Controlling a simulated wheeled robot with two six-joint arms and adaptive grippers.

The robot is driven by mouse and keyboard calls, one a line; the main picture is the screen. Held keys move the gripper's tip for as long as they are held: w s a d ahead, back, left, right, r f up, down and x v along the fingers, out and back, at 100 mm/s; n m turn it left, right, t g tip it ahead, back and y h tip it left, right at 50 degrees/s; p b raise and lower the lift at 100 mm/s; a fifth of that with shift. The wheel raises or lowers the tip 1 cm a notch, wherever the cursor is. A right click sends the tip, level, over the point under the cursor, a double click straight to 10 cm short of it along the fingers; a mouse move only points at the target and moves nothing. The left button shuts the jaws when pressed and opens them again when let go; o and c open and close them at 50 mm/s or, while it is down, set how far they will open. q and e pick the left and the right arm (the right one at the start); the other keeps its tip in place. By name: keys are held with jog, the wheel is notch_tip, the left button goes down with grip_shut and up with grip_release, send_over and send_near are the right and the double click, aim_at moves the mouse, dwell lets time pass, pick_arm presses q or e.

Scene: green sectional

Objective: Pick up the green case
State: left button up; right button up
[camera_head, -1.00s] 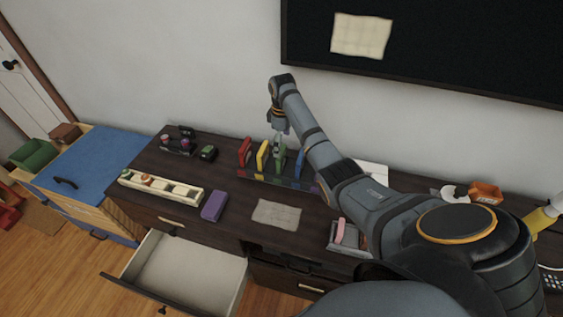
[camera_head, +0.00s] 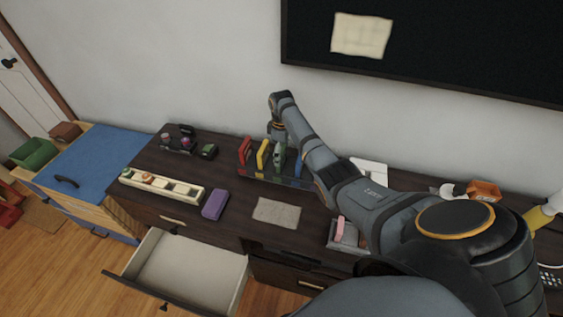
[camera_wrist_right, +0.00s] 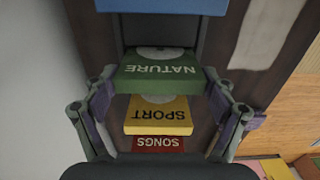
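The green case (camera_head: 280,156) stands in a rack (camera_head: 270,179) on the dark desk, between a yellow case (camera_head: 262,154) and a blue case (camera_head: 295,161). In the right wrist view the green case (camera_wrist_right: 160,72) reads NATURE. My right gripper (camera_wrist_right: 159,88) is open, with one finger on each side of the green case; a narrow gap seems to show at each side. In the head view the right gripper (camera_head: 279,142) is over the top of the green case and partly hides it. My left gripper is not in view.
A red case (camera_head: 244,150) stands at the rack's left end. A purple box (camera_head: 215,204), a cream tray (camera_head: 160,187) and a paper sheet (camera_head: 276,212) lie in front. An open drawer (camera_head: 190,269) juts out below. The wall is close behind.

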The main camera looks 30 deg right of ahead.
jog(key=c, duration=0.6)
notch_tip(320, 180, up, 10)
jog(key=shift+f+b, duration=0.1)
jog(key=shift+b, duration=0.35)
